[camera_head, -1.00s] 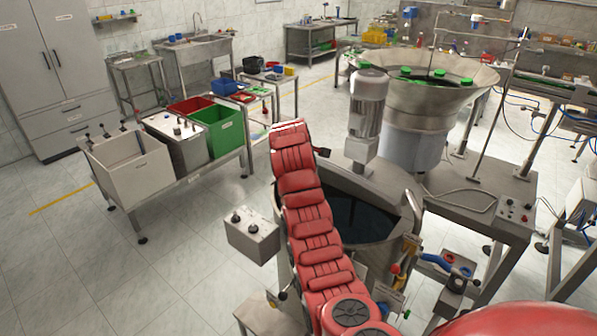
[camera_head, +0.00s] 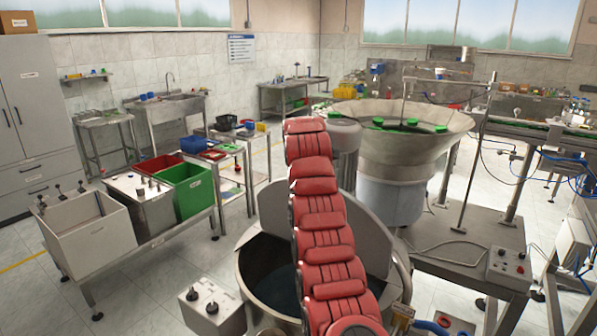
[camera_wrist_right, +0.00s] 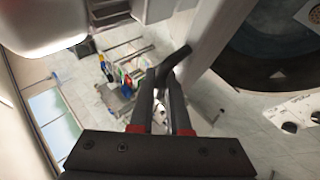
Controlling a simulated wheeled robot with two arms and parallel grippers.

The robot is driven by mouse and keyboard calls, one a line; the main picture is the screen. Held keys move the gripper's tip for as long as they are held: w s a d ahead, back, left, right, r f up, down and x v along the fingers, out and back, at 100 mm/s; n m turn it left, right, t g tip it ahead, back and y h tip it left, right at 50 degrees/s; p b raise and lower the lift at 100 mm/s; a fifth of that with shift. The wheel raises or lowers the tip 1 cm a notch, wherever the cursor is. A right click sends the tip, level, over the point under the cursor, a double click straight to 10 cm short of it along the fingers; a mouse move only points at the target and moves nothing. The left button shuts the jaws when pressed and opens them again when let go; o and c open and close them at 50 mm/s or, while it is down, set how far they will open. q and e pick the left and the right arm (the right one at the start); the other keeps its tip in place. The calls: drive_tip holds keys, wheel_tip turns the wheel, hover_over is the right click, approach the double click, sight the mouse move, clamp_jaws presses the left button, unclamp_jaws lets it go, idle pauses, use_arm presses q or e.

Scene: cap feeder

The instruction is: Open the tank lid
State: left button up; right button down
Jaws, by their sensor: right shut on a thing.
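The round metal tank (camera_head: 248,262) stands at the bottom centre of the head view, with dark liquid inside. Its grey lid (camera_head: 372,238) stands raised at the tank's back and right side, partly behind a red segmented arm of mine. In the right wrist view my right gripper (camera_wrist_right: 164,84) is shut on a dark bent handle (camera_wrist_right: 178,57), close beside a pale plate edge that looks like the lid (camera_wrist_right: 217,38). The dark round tank opening (camera_wrist_right: 285,48) shows at the upper right there. The head view does not show this gripper. My left gripper is in neither view.
A large metal feeder bowl (camera_head: 405,130) with green caps and a control box (camera_head: 508,262) stand right of the tank. Grey, red and green bins (camera_head: 188,190) stand on a bench to the left.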

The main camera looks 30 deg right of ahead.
drive_tip(key=shift+d+f, duration=0.1)
drive_tip(key=shift+f, duration=0.05)
drive_tip(key=c, duration=0.9)
unclamp_jaws()
drive_tip(key=b+v, duration=0.2)
drive_tip(key=v, duration=1.5)
drive_tip(key=shift+s+r, duration=0.2)
drive_tip(key=shift+r, duration=0.1)
